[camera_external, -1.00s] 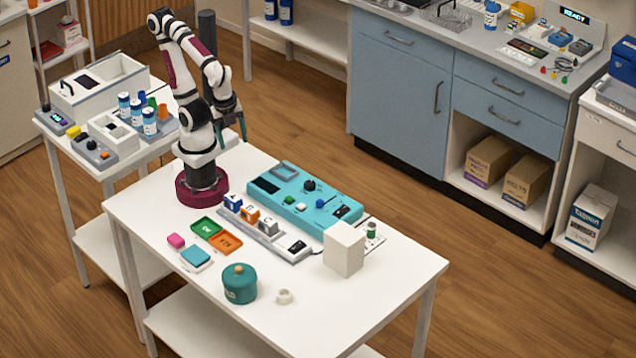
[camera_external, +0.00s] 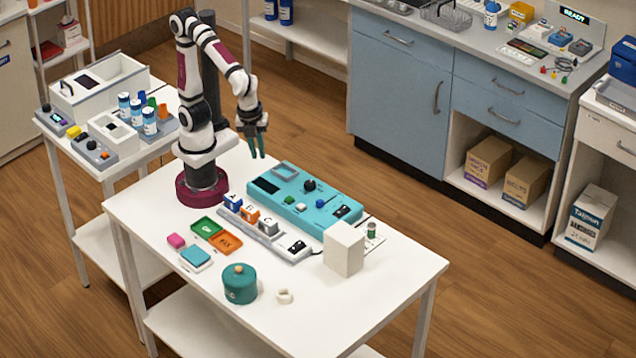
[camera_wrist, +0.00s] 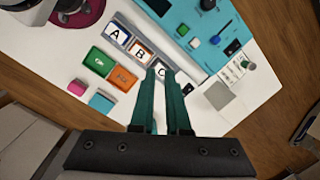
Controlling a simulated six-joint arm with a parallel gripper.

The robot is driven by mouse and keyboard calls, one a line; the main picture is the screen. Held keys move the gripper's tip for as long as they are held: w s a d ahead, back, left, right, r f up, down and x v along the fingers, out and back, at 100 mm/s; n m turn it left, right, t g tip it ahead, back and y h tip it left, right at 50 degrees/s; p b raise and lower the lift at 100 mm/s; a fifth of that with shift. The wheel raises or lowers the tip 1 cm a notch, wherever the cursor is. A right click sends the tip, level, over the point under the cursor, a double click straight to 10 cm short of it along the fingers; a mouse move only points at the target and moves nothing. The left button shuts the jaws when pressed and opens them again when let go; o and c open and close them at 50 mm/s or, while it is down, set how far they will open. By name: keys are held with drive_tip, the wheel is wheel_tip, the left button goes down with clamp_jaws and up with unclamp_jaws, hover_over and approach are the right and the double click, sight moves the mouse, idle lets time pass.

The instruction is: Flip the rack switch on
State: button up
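The grey rack (camera_external: 264,237) lies on the white table and holds blocks marked A (camera_external: 233,203), B (camera_external: 249,214) and C (camera_external: 268,225). My gripper (camera_external: 258,152) hangs in the air behind the teal panel, well apart from the rack, fingers downward. In the wrist view, the green fingers of my gripper (camera_wrist: 160,75) stand apart with an empty gap. They hide part of the rack's C end and the switch there.
A teal panel (camera_external: 325,217) with knobs and buttons lies behind the rack. A white block (camera_external: 343,250) stands right of the switch housing. A green tray (camera_external: 206,227), an orange tray (camera_external: 226,242) and a teal pot (camera_external: 239,285) sit in front. The table's right front is clear.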

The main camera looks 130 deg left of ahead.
drive_tip(key=w+m, duration=0.1)
drive_tip(key=w, duration=0.2)
drive_tip(key=w+d+f+m, duration=0.1)
drive_tip(key=w+m, duration=0.1)
drive_tip(key=w, duration=0.2)
drive_tip(key=w+f+m, duration=0.1)
drive_tip(key=w, duration=0.2)
drive_tip(key=shift+w+d+f, duration=0.2)
drive_tip(key=shift+d+f, duration=0.05)
drive_tip(key=shift+d, duration=0.15)
clamp_jaws()
drive_tip(key=m, duration=0.3)
hover_over(300, 243)
drive_tip(key=d, duration=0.2)
wheel_tip(300, 243, down, 3)
drive_tip(key=shift+s+d+f, duration=0.1)
drive_tip(key=shift+f, duration=0.05)
drive_tip(key=shift+f, duration=0.1)
drive_tip(key=f, duration=0.4)
drive_tip(key=a+f, duration=0.1)
drive_tip(key=f, duration=0.4)
drive_tip(key=a+f, duration=0.1)
drive_tip(key=f, duration=0.3)
drive_tip(key=shift+f, duration=0.35)
drive_tip(key=shift+f, duration=0.2)
drive_tip(key=shift+d+r, duration=0.2)
drive_tip(key=shift+d, duration=0.55)
